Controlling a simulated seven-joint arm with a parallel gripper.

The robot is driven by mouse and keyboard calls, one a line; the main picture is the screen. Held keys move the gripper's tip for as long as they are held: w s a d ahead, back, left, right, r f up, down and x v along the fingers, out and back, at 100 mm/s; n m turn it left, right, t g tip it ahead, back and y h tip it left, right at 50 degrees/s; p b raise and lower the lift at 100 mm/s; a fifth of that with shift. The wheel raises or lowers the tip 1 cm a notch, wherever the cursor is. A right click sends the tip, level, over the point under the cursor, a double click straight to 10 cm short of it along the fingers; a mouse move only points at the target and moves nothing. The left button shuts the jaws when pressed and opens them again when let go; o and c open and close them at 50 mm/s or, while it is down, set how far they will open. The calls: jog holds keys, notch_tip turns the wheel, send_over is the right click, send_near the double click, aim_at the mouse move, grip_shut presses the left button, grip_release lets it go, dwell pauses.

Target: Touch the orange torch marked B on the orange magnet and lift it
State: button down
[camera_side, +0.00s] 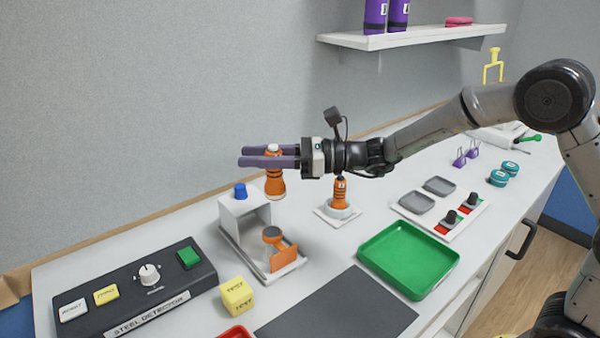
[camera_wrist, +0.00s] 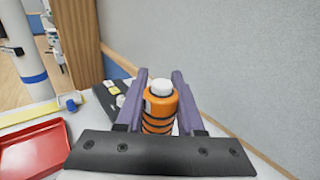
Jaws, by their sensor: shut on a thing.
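My gripper (camera_side: 245,156) reaches left, level, with purple fingers shut on an orange torch (camera_side: 275,186) with dark bands and a white top. The torch is upright; in the wrist view it also shows between the fingers (camera_wrist: 159,110), with a white label partly hidden at its left. I cannot read the letter. A second orange piece (camera_side: 340,192) with a small label stands upright on a white base, under my wrist. A grey-topped orange piece (camera_side: 272,236) sits in a white frame (camera_side: 240,212) with a blue knob, in front of the held torch. I cannot tell which is the magnet.
A black steel detector (camera_side: 140,285) with buttons lies at front left, beside a yellow test cube (camera_side: 237,294). A green tray (camera_side: 408,258) and a dark mat (camera_side: 335,308) lie to the right. A red tray (camera_wrist: 35,150) shows in the wrist view. The wall is behind.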

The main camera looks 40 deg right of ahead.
aim_at(266, 191)
jog(key=shift+g, duration=0.3)
jog(key=shift+s+a+f, duration=0.1)
jog(key=shift+a+f, duration=0.15)
jog(key=shift+f, duration=0.9)
jog(key=shift+s+a+f, duration=0.1)
jog(key=shift+a+f, duration=0.2)
jog(key=shift+f, duration=0.85)
jog(key=shift+a+f, duration=0.25)
jog(key=shift+f, duration=0.9)
jog(key=shift+f, duration=0.5)
jog(key=shift+r, duration=1.15)
notch_tip(266, 191, up, 6)
jog(key=shift+r, duration=0.15)
dwell(1.3)
dwell(0.4)
